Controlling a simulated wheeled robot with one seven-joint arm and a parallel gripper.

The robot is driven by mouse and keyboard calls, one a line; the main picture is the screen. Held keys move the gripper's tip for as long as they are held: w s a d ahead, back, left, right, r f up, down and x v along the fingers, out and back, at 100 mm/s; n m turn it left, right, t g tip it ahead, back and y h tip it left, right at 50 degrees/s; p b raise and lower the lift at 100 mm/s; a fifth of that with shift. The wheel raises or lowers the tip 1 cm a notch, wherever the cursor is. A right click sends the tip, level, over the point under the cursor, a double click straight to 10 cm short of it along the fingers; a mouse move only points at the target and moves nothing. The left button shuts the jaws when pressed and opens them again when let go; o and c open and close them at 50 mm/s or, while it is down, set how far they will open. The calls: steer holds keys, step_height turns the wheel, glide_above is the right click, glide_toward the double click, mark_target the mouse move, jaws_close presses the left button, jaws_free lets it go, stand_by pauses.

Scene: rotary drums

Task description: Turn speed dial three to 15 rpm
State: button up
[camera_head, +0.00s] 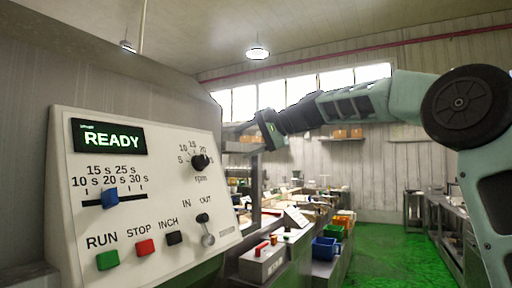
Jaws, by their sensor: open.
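A black round speed dial (200,162) sits at the upper right of a white control panel (60,215). Its scale reads 5, 10, 15 and 20, with rpm below. One further mark is partly hidden by the knob, and I cannot tell exactly where the pointer stands. No number naming this dial is readable. My gripper (246,128) is right of the panel and a little above the dial's height. It is open, apart from the dial, with its fingers small and hard to make out.
The panel also has a green READY display (110,138), a blue slider (109,198), a green RUN button (107,260), a red STOP button (145,247), a black INCH button (174,238) and an IN/OUT lever (207,239). Cluttered benches stand behind; the green floor (385,255) is clear at right.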

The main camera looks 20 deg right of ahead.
steer(key=shift+b+v, duration=0.3)
steer(key=shift+v, duration=1.2)
steer(key=shift+a, duration=0.1)
